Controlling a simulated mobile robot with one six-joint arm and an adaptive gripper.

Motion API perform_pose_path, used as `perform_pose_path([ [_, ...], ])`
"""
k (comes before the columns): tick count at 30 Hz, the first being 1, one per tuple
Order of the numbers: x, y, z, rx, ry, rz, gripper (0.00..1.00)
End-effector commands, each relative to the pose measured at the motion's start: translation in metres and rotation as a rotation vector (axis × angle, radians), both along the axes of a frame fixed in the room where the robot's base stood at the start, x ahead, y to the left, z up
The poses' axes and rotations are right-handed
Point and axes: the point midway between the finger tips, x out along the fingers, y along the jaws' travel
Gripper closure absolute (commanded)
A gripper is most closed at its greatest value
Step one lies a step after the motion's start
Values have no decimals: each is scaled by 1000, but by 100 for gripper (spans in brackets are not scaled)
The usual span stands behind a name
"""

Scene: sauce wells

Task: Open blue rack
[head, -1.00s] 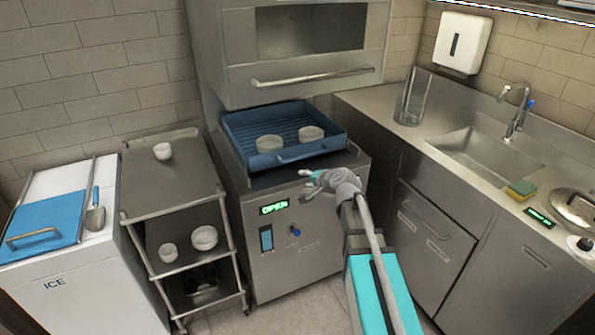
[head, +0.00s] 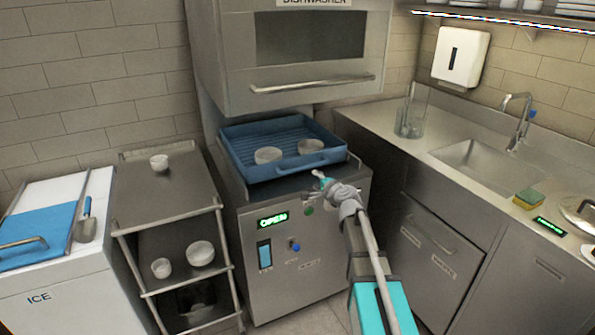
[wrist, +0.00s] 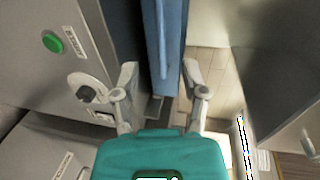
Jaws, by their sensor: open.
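The blue rack (head: 240,136) sits on the dishwasher deck under the raised hood, with two pale bowls (head: 311,146) in it. Its front handle faces me. My gripper (head: 323,178) is just in front of the rack's front right part, slightly low in the head view. In the wrist view my gripper (wrist: 161,88) is open, and the rack's blue front (wrist: 168,45) runs up the picture between and beyond the fingers. I see no clear contact.
The dishwasher front (head: 295,265) shows a green "OPEN" display and buttons. A steel cart (head: 165,200) with bowls and an ice bin (head: 60,265) stand left. A sink counter (head: 400,160) is close on the right. Some floor shows in front.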

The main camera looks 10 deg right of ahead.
Motion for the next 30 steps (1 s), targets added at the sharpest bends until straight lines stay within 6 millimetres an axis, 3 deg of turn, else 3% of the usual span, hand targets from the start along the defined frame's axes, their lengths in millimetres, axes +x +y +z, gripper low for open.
perform_pose_path([
  [8,20,6,-5,-2,-1,0,43],
  [30,116,39,-26,-1,1,3,43],
])
